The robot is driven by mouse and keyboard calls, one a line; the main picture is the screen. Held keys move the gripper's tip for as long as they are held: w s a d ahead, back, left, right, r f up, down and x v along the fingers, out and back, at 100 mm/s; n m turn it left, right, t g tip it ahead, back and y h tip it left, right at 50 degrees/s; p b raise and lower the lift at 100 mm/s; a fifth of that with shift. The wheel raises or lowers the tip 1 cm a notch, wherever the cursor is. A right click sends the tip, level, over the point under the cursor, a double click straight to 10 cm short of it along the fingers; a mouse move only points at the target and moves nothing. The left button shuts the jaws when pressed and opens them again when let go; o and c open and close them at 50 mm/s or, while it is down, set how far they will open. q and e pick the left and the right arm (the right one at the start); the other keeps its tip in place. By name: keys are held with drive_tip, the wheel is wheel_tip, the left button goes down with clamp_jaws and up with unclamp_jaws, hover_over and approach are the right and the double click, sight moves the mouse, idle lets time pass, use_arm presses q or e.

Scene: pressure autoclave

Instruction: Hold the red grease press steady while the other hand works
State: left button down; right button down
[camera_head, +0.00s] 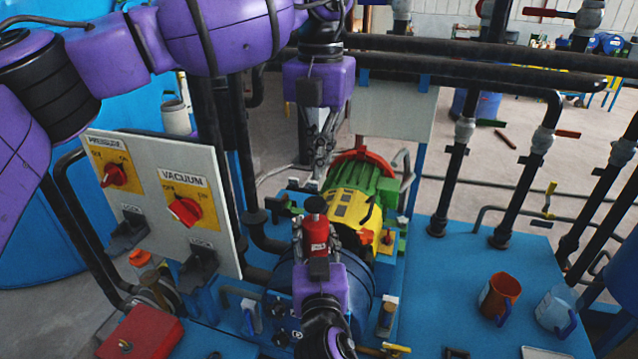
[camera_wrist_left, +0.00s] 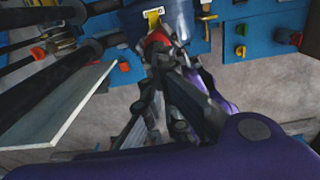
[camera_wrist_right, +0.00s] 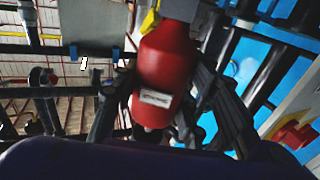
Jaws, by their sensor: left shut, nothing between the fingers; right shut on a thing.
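The red grease press (camera_head: 317,230) stands upright with a dark cap on top, in front of the yellow and green motor. My right gripper (camera_head: 318,246) is shut around its body. In the right wrist view the press (camera_wrist_right: 167,62) sits between the fingers, with a white label on its side. My left gripper (camera_head: 321,165) is shut and empty, pointing down above and behind the press, apart from it in the head view. In the left wrist view its closed fingers (camera_wrist_left: 162,62) overlap a red part, which I cannot identify surely.
The motor (camera_head: 353,204) is close behind the press. A panel with red pressure and vacuum knobs (camera_head: 185,210) stands at the left. Black pipes (camera_head: 470,68) cross the back right. A brown mug (camera_head: 499,298) and a pale mug (camera_head: 556,309) stand on the blue deck (camera_head: 445,285), clear near its middle.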

use_arm(q)
wheel_tip(320, 180, up, 5)
hover_over(317, 202)
drive_tip(key=shift+d+f, duration=0.15)
drive_tip(key=shift+d, duration=0.1)
idle(1.2)
drive_tip(key=shift+a+r, duration=0.25)
drive_tip(key=shift+r, duration=0.4)
drive_tip(key=shift+a+r, duration=0.2)
drive_tip(key=shift+r, duration=0.4)
wheel_tip(317, 202, down, 14)
drive_tip(key=shift+d, duration=0.15)
